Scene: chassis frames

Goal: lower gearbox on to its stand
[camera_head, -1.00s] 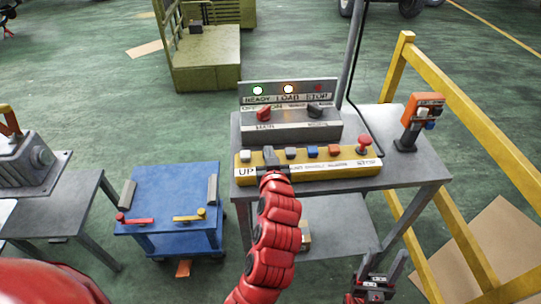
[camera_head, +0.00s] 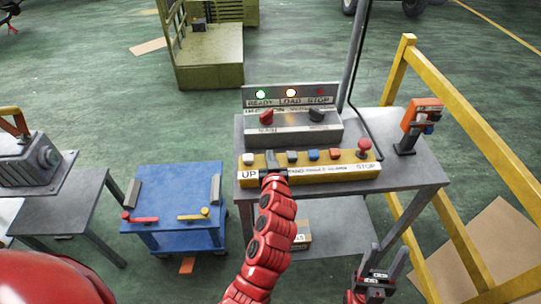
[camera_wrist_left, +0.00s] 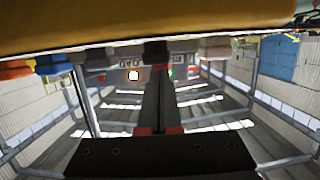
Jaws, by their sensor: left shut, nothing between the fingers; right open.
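A grey gearbox (camera_head: 32,160) with an orange handle-like part sits on a grey table (camera_head: 75,195) at the left edge of the head view, partly cut off. A blue wheeled cart (camera_head: 180,182) with grey uprights stands between that table and the console; I cannot tell which is the gearbox's stand. My left gripper (camera_head: 272,163) is shut and empty at the yellow button panel (camera_head: 330,171), by a button right of UP. Whether it presses that button is unclear. Its shut fingers (camera_wrist_left: 155,95) point at the panel in the left wrist view. My right gripper (camera_head: 382,268) is open and empty.
A grey switch box (camera_head: 292,132) with lit READY and LOAD lamps stands behind the panel. A red STOP button (camera_head: 364,147) is at the panel's right end. An orange device (camera_head: 420,118) stands on the console table's right. A yellow railing (camera_head: 470,135) borders the right side.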

